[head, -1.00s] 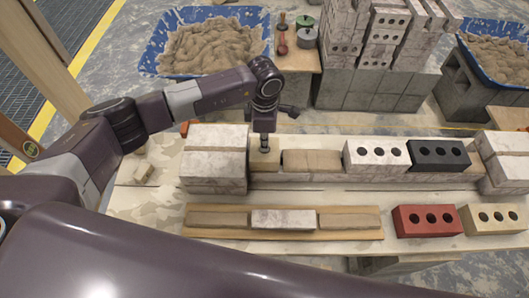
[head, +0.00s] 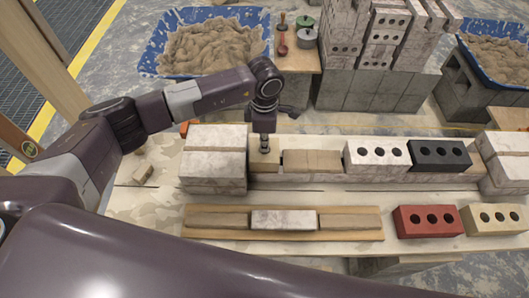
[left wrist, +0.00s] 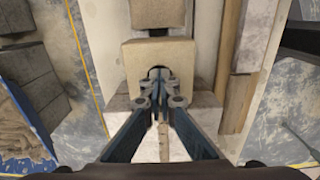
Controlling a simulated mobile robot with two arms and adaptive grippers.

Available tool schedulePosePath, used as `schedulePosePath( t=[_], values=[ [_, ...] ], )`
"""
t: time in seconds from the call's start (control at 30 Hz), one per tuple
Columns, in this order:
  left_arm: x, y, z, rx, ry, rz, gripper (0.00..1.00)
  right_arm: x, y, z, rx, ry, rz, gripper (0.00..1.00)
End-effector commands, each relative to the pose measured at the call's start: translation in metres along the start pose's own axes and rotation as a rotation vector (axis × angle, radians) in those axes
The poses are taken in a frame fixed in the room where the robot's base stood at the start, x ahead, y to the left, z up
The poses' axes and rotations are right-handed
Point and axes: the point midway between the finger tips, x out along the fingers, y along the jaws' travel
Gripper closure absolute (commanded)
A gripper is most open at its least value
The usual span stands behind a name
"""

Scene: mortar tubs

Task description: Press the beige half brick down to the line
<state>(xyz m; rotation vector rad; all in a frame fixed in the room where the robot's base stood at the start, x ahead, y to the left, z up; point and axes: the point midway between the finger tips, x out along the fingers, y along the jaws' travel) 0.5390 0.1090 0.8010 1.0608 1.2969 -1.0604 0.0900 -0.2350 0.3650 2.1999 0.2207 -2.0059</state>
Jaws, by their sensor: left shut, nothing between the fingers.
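The beige half brick (head: 264,166) sits in the wall course between the pale stacked block on the left and a tan brick (head: 312,161). My left gripper (head: 265,150) points straight down, shut and empty, with its fingertips at the half brick's top. I cannot tell for sure whether they touch it. In the left wrist view the half brick (left wrist: 158,58) shows just beyond the shut fingertips (left wrist: 159,82), which hide part of it. A thin yellowish line (head: 400,128) runs behind the course; I cannot tell the brick's height against it. My right gripper is not in view.
A white three-hole brick (head: 377,154) and a black one (head: 439,155) continue the course. Pale stacked blocks (head: 214,160) stand close left of the gripper. In front lie a wooden board (head: 335,235) with bricks, and a red brick (head: 427,221). A blue mortar tub (head: 152,58) stands behind.

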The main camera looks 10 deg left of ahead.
Motion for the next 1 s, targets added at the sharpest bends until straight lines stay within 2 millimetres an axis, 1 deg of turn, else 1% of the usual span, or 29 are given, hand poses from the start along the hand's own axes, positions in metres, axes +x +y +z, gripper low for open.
schedulePosePath(
  t=[0.03, 0.57, 0.67, 1.0],
  values=[
    [0.002, -0.002, -0.001, 0.001, 0.003, -0.005, 1.00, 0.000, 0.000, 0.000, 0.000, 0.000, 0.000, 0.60],
    [0.002, -0.002, -0.001, 0.001, 0.003, -0.004, 1.00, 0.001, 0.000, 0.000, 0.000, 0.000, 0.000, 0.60],
    [-0.002, -0.002, -0.001, 0.001, 0.002, -0.004, 1.00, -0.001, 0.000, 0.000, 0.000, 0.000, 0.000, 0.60],
    [-0.030, 0.000, 0.000, 0.001, 0.001, -0.001, 1.00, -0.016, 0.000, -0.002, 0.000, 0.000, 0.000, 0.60]
  ],
)
